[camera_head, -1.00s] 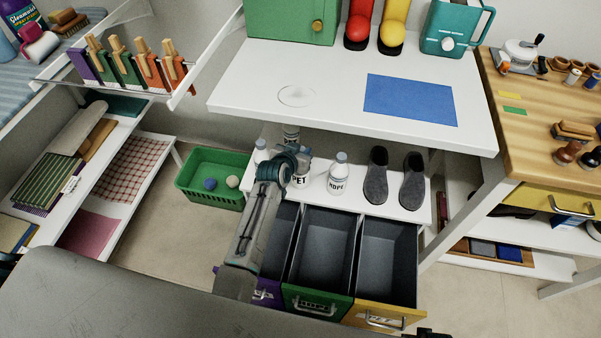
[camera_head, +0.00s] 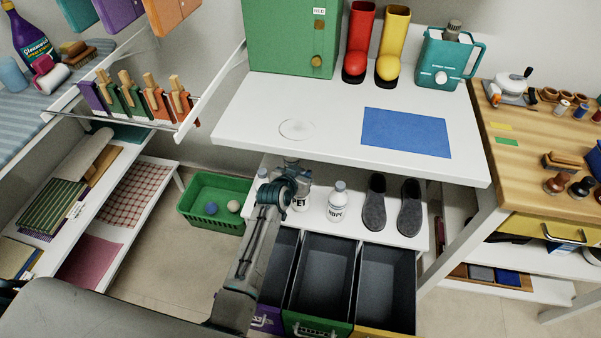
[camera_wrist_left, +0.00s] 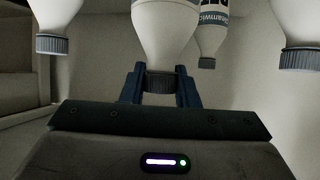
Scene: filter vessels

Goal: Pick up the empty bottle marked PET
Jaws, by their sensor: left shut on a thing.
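The white bottle marked PET (camera_head: 299,204) stands on the low white shelf, partly hidden behind my left arm. My left gripper (camera_head: 291,165) is at its top and hides the cap. In the left wrist view the gripper (camera_wrist_left: 160,88) is shut on the grey cap of a white bottle (camera_wrist_left: 163,30), with a finger on each side. That bottle's label is out of sight there. A bottle marked HDPE (camera_head: 337,205) stands apart to the right. Another white bottle (camera_head: 262,177) shows at the left, mostly hidden. My right gripper is not in view.
Grey slippers (camera_head: 375,205) stand right of the bottles. Open drawers (camera_head: 323,270) are below the shelf. A white tabletop (camera_head: 245,120) overhangs behind the gripper. A green basket (camera_head: 215,225) with balls is on the floor at the left.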

